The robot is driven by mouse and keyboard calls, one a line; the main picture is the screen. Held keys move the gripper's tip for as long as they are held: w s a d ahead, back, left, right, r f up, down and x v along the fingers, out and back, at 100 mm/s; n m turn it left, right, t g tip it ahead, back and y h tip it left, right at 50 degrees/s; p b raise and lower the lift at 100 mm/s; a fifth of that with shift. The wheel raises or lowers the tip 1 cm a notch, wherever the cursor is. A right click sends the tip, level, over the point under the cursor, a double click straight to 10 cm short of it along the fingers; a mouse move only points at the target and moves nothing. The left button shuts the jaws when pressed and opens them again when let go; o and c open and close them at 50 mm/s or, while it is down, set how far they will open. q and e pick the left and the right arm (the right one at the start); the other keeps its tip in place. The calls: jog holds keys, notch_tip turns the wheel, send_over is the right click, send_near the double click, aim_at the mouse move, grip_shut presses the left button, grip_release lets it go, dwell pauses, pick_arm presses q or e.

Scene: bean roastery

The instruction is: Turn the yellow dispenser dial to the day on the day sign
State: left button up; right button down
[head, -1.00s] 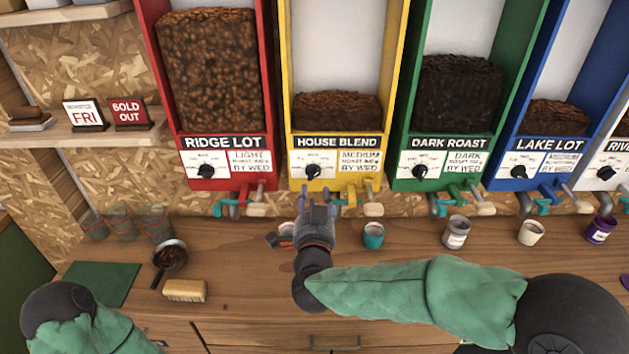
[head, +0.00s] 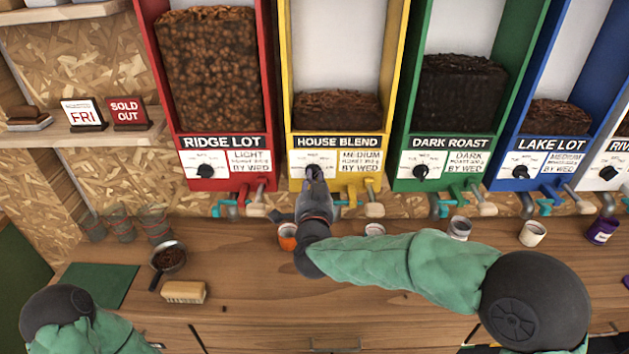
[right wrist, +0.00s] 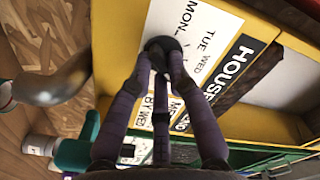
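The yellow dispenser (head: 285,110), labelled HOUSE BLEND, stands second from the left. Its black dial (right wrist: 162,44) is on a white panel; MON, TUE and WED can be read near it in the right wrist view. My right gripper (head: 313,174) is at this dial, and its dark fingers (right wrist: 160,66) close in around the knob, seeming to pinch it. The fingers hide most of the dial, so I cannot tell where it points. The day sign (head: 85,115) on the left shelf reads FRI. My left gripper is not in view; only part of my left arm shows at lower left.
Red (head: 224,185), green (head: 401,180) and blue (head: 497,180) dispensers stand beside the yellow one. Taps and cups, such as the orange cup (head: 287,237), sit below. A scoop of beans (head: 168,258) and a brush (head: 184,292) lie on the counter at left.

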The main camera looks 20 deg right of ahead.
jog(key=shift+a+f+m+b, duration=0.1)
jog(key=shift+m+b, duration=1.9)
jog(key=shift+b, duration=0.15)
jog(key=shift+a+f+m+b, duration=0.1)
jog(key=shift+m+b, duration=1.9)
jog(key=shift+b, duration=0.1)
jog(key=c, duration=1.2)
grip_release()
jog(key=shift+d, duration=0.1)
jog(key=shift+r, duration=0.1)
jog(key=v, duration=1.2)
